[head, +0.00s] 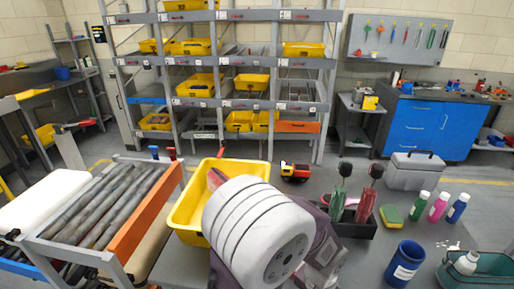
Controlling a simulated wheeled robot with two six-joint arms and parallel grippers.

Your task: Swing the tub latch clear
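A yellow tub (185,222) stands open on the grey table at the centre, partly covered by a large white ribbed arm part of mine. A small red piece (215,178) shows at the tub's inner left side, and a small red upright piece (221,148) shows at its far rim. I cannot tell whether either is the latch. A red-handled grey lever (68,140) stands at the left, and a blue knob (154,152) and a red knob (172,153) stand beyond the roller bed. I do not see either gripper's fingers.
A roller bed (85,212) with an orange side (146,215) lies left. A toy truck (295,170), black tool holder (352,228), sponge (391,215), several bottles, blue cup (404,264), green basket (490,268) and grey toolbox (413,172) crowd the right. Shelves with yellow bins stand behind.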

